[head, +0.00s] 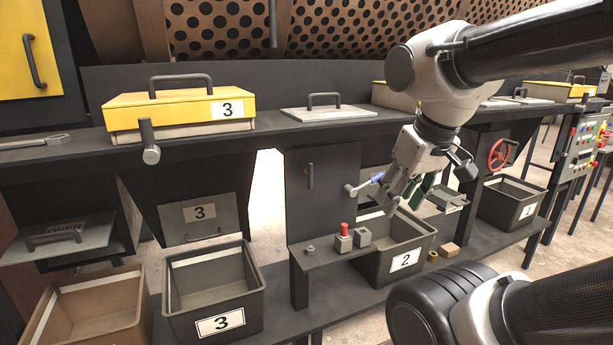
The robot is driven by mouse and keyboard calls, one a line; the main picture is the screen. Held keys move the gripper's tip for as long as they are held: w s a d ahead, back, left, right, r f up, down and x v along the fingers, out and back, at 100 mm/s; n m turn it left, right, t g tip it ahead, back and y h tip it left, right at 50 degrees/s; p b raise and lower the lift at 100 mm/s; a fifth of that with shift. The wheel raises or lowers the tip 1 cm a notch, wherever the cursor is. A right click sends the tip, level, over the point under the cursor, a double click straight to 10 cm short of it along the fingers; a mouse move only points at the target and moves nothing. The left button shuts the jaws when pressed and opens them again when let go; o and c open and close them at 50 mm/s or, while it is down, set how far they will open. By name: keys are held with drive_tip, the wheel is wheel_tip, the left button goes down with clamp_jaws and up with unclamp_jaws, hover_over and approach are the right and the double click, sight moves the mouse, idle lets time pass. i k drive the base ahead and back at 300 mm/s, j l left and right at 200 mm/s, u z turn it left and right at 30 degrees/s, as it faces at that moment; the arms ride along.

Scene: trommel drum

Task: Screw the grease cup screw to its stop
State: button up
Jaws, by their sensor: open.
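My gripper (398,203) is open and empty, pointing down above the bin marked 2. A small grey block with a red upright top (344,230) stands on the small dark shelf to the lower left of my gripper; it may be the grease cup with its screw, but I cannot tell for sure. A plain grey block (362,237) stands beside it, and a small grey nut-like piece (311,250) lies to its left. A blue-handled part with a grey knob (364,184) is just left of my gripper, apart from the fingers. Thread and screw depth are too small to see.
Bin 2 (405,261) stands below my gripper, bin 3 (221,322) further left, bin 1 (525,212) at right. A yellow lid marked 3 (180,106) sits on the long ledge. A tan block (449,249) and a brass ring (433,255) lie right of bin 2.

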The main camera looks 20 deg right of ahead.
sight(309, 174)
drive_tip(key=k+l+z, duration=0.1)
drive_tip(key=l+z, duration=0.75)
drive_tip(key=z, duration=0.15)
